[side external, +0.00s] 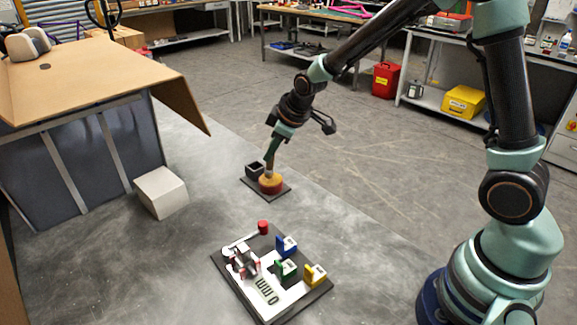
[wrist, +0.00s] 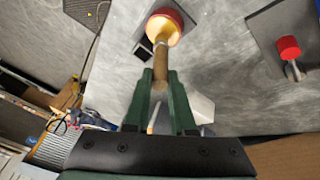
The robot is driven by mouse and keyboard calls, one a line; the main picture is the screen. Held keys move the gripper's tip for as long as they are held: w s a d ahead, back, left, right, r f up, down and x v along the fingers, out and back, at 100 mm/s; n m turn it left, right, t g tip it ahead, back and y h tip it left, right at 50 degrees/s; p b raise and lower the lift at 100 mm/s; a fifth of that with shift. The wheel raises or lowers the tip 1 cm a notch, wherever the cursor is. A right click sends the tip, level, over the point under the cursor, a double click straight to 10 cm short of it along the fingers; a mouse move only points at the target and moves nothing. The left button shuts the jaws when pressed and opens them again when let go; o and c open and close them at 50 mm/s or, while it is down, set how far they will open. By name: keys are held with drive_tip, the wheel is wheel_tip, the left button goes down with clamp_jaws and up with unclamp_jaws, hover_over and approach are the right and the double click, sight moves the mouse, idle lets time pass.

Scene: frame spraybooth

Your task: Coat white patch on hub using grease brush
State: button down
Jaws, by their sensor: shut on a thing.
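My gripper (side external: 273,147) points down over a small dark plate and is shut on the brown handle of the brush (wrist: 160,68). In the wrist view my gripper's green fingers (wrist: 160,85) flank the handle. The brush's lower end meets a round red pot with a tan-orange top (side external: 271,184), also in the wrist view (wrist: 166,24); its bristles are hidden there. A grey-and-white mechanism (side external: 243,261) stands on the board (side external: 288,309) in front, with a light rod ending in a red knob (side external: 263,227). I cannot make out a white patch on a hub.
A black open box (side external: 254,170) stands beside the pot on the dark plate (side external: 283,192). Blue (side external: 287,246), green (side external: 286,270) and yellow (side external: 315,274) blocks stand on the board. A white block (side external: 161,192) sits at left by the brown-topped bench (side external: 95,78). Grey surface between is clear.

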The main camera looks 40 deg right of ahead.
drive_tip(key=shift+w+r, duration=0.1)
drive_tip(key=shift+r, duration=2.9)
drive_tip(key=shift+s+d+r, duration=0.1)
drive_tip(key=shift+s+r, duration=0.1)
drive_tip(key=shift+s, duration=0.25)
drive_tip(key=s+d+r+m, duration=0.2)
drive_tip(key=s, duration=0.9)
drive_tip(key=s+a+r+y, duration=0.1)
drive_tip(key=s+a+r, duration=0.1)
drive_tip(key=a, duration=0.8)
drive_tip(key=s+a+r+g+y, duration=0.1)
drive_tip(key=s+a, duration=0.2)
drive_tip(key=a, duration=0.8)
drive_tip(key=shift+r+n+y, duration=0.3)
drive_tip(key=shift+r+y, duration=0.1)
drive_tip(key=shift+d, duration=0.1)
drive_tip(key=shift+f, duration=2.25)
